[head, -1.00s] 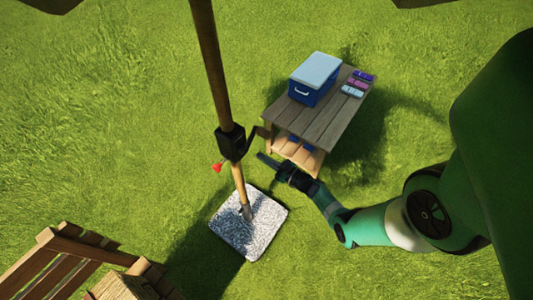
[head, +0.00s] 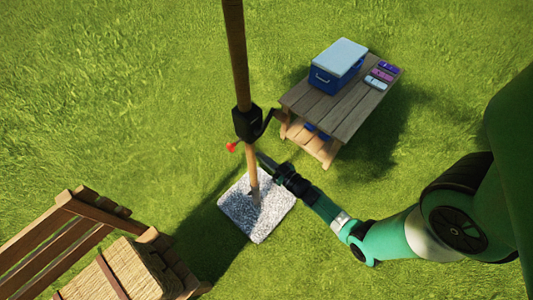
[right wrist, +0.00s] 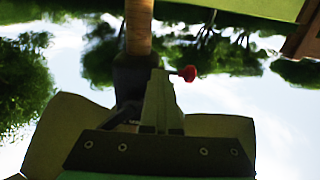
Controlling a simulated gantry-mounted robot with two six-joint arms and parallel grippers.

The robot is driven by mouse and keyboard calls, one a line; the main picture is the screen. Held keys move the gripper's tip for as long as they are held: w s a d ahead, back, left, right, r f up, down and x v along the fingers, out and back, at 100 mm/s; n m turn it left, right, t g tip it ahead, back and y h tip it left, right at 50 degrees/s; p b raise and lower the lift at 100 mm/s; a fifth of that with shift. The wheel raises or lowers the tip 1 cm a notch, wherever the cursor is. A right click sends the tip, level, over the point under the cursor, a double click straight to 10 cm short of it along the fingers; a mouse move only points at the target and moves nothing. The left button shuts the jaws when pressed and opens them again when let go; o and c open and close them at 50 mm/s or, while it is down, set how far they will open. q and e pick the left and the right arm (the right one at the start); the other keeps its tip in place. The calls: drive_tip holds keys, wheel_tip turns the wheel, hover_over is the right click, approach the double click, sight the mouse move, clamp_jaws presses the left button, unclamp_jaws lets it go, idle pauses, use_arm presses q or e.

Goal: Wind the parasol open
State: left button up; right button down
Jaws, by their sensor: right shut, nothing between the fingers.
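The parasol's wooden pole (head: 237,55) stands in a speckled stone base (head: 235,215). A black crank housing (head: 248,124) sits on the pole, with a thin dark arm at its right and a red knob (head: 231,147) at its lower left. My right gripper (head: 263,159) is shut and empty, its tips close to the pole just below the housing. In the right wrist view, its fingers (right wrist: 162,85) overlap the dark housing, with the red knob (right wrist: 188,73) just right of the tips; contact cannot be told. My left gripper is not in view. The canopy is not in the head view.
A wooden table (head: 345,112) at the right carries a blue cooler (head: 325,80) with a pale lid and several small coloured items (head: 381,76). Open grass surrounds the base.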

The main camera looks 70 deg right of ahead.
drive_tip(key=w+a+r+p, duration=0.1)
drive_tip(key=a+r+p, duration=0.2)
drive_tip(key=r+p, duration=0.3)
wheel_tip(320, 180, up, 4)
drive_tip(key=shift+w+a+f, duration=0.15)
drive_tip(key=shift+w+a, duration=0.25)
drive_tip(key=shift+c, duration=2)
unclamp_jaws()
